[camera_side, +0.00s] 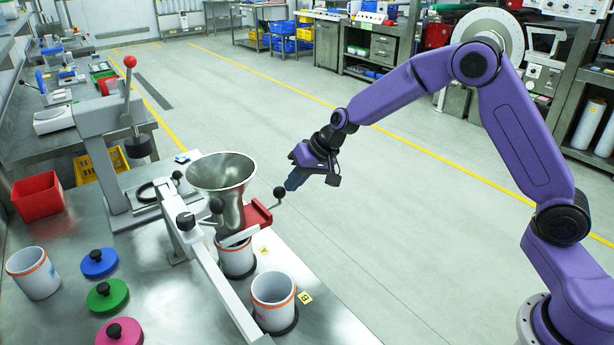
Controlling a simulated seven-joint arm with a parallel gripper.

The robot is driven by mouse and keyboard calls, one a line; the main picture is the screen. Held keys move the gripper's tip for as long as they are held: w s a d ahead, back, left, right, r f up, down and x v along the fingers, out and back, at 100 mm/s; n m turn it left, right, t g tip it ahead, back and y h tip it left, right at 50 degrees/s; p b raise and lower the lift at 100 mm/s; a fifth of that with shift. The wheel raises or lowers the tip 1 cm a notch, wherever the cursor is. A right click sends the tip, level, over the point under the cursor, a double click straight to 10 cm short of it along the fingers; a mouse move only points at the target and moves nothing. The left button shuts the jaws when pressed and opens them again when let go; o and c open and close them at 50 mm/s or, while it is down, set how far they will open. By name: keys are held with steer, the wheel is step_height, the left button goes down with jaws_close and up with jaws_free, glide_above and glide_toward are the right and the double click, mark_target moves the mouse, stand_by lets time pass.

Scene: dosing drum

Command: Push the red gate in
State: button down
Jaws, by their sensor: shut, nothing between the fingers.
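The red gate (257,214) sticks out on the right side of the metal funnel (222,180), low down near its outlet. A thin rod with a black knob (279,192) rises at the gate's outer end. My gripper (292,184) is shut and empty, pointing down and left. In the picture it is just right of the knob and above the red gate; I cannot tell whether it touches the knob. Below the funnel stands a white cup with an orange band (237,262), by the yellow label A (264,251).
A second white cup (273,302) stands by yellow label B (305,297). A white bar (225,280) runs along the left of both cups. Blue, green and pink lids (106,294), a third cup (34,273) and a red bin (38,196) are at left. Right of the table is open floor.

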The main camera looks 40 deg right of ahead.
steer(key=shift+a, duration=2.2)
steer(key=shift+s, duration=0.1)
steer(key=shift+s+d+r, duration=0.1)
steer(key=shift+d, duration=0.35)
glide_toward(277, 193)
steer(key=s+d+r, duration=0.2)
steer(key=d+r, duration=0.1)
steer(key=d, duration=0.1)
steer(key=s+a+f+n+g+h, duration=0.15)
steer(key=s+n, duration=0.25)
steer(key=s, duration=0.7)
steer(key=s+a+n+g+y, duration=0.1)
steer(key=s+a+n+g, duration=0.15)
steer(key=s, duration=0.75)
steer(key=s+d+f+n+g+h, duration=0.1)
steer(key=s+d+n, duration=0.6)
steer(key=s, duration=0.8)
steer(key=shift+s+d+f+h, duration=0.25)
steer(key=shift+d+f+h, duration=0.2)
steer(key=shift+d+h, duration=0.65)
